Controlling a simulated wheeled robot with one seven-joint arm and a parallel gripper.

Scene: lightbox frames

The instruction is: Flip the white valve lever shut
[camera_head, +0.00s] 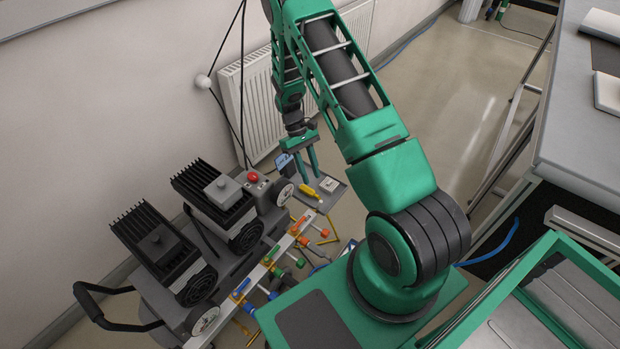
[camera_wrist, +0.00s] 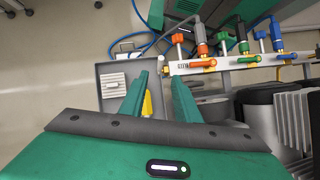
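My gripper (camera_head: 308,172) hangs above the small grey tray at the far end of the cart. In the wrist view my gripper (camera_wrist: 157,80) is open, with its two green fingers apart and nothing held between them. A white valve rail (camera_wrist: 222,66) lies to the right of the fingers. It carries an orange lever (camera_wrist: 203,62), a green lever (camera_wrist: 247,59) and a blue lever (camera_wrist: 282,57). The same orange lever (camera_head: 299,225), green lever (camera_head: 270,254) and blue lever (camera_head: 240,287) show in the head view. I cannot make out a white lever clearly.
The grey tray (camera_wrist: 104,69) holds a white block (camera_wrist: 113,83) and a yellow-handled tool (camera_head: 308,191). Black finned pumps (camera_head: 160,242) stand beside the rail. A red button (camera_head: 253,177) sits near them. Hoses rise from the valves. A workbench (camera_head: 585,150) stands right.

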